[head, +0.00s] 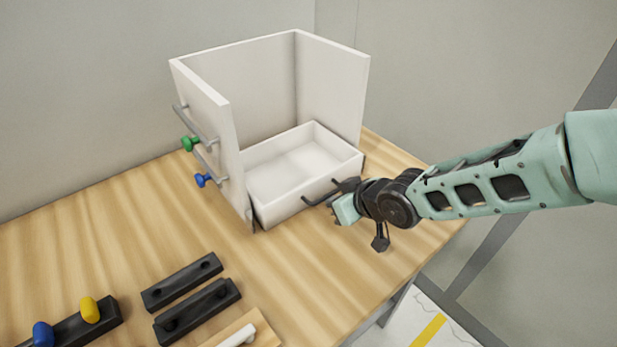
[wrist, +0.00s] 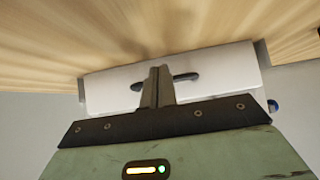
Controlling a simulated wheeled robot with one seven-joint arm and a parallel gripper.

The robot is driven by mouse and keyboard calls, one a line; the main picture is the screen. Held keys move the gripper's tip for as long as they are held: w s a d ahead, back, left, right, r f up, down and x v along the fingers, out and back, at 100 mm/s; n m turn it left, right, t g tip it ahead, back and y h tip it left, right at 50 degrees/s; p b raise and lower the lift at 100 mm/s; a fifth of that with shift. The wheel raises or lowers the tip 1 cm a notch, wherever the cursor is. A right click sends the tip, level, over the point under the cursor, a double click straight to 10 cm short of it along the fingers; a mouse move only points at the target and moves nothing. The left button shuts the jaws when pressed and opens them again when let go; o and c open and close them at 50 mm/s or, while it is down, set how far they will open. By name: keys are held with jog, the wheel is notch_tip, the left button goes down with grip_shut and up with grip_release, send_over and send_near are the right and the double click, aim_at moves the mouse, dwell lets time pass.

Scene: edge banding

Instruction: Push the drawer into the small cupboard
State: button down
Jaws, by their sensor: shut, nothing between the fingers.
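The small white cupboard (head: 216,108) stands on the wooden table, open at the top and front. Its white drawer (head: 282,208) sits low inside it, with the front panel close to the cupboard's front edges; I cannot tell exactly how far it sticks out. A dark bar handle (head: 318,197) is on the drawer front. My gripper (head: 345,188) is at the right part of the drawer front, by the handle. In the wrist view my shut, empty gripper fingers (wrist: 159,78) point at the middle of the drawer front (wrist: 218,72), over the handle (wrist: 184,77); contact is unclear.
Green (head: 189,143) and blue (head: 203,180) knobs and grey bars are on the cupboard's left side. Black blocks (head: 182,281), a rack with yellow and blue pegs (head: 75,327) and a board with a white piece (head: 242,335) lie at the front left. The table's right edge is near my arm.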

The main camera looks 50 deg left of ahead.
aim_at(318, 183)
jog(key=shift+w+a+b, duration=0.15)
jog(key=shift+a+b, duration=0.3)
jog(key=shift+a, duration=1.5)
jog(key=shift+w+a+b, duration=0.1)
jog(key=shift+a+b, duration=0.3)
jog(key=shift+a, duration=1.5)
jog(key=shift+p+v, duration=0.45)
jog(key=shift+v, duration=0.75)
jog(key=shift+s+d+r, duration=0.1)
jog(key=shift+d+r, duration=0.15)
jog(key=shift+d, duration=0.5)
jog(key=shift+d+r, duration=0.2)
jog(key=shift+d, duration=0.55)
jog(key=shift+s+d+r, duration=0.1)
jog(key=shift+d+r, duration=0.15)
jog(key=shift+d, duration=0.45)
